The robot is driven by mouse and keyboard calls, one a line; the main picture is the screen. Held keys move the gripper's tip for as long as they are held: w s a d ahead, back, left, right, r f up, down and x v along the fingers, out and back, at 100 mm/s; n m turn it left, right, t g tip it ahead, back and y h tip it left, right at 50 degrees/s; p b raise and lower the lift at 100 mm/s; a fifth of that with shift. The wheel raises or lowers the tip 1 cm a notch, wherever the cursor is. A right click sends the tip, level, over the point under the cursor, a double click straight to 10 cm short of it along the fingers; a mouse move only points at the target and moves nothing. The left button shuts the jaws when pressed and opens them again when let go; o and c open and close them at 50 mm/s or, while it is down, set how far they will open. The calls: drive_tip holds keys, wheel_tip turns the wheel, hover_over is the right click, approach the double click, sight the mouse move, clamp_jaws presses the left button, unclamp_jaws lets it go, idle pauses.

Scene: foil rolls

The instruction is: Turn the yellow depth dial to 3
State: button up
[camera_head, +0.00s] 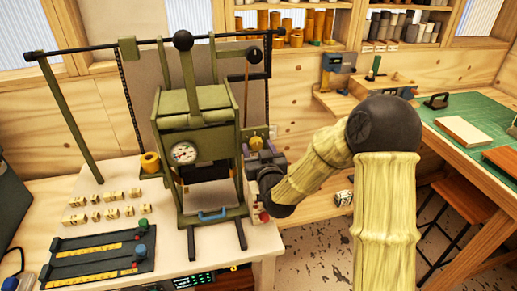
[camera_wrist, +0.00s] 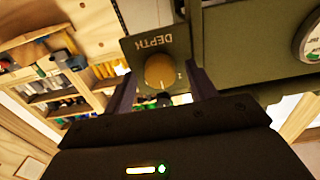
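The yellow depth dial (camera_wrist: 160,71) is a round knob on a dark plate (camera_wrist: 143,43) marked DEPTH, which appears upside down in the wrist view. A small pale mark shows beside the knob, too small to read; the dial's setting cannot be told. In the head view the dial (camera_head: 256,144) is on the right side of the green press (camera_head: 197,135). My gripper (camera_wrist: 163,78) is open, with one dark finger on each side of the dial and a visible gap to it on both sides. It also shows just below the dial in the head view (camera_head: 262,158).
The press stands on a pale table (camera_head: 170,255) with several small lettered blocks (camera_head: 112,212) and a dark ruled board (camera_head: 100,257) to its left. A round gauge (camera_head: 184,153) is on the press front. A green-matted bench (camera_head: 480,125) stands at right.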

drive_tip(key=c, duration=0.9)
drive_tip(key=shift+c, duration=0.2)
drive_tip(key=shift+f+m+b, duration=0.1)
drive_tip(key=shift+m+b, duration=0.2)
drive_tip(key=shift+b, duration=0.1)
drive_tip(key=m+b, duration=0.3)
drive_tip(key=m, duration=0.1)
drive_tip(key=shift+f+b, duration=0.1)
drive_tip(key=shift+b, duration=0.3)
drive_tip(key=m+b, duration=0.3)
drive_tip(key=m, duration=0.2)
drive_tip(key=shift+m, duration=0.3)
drive_tip(key=o, duration=1)
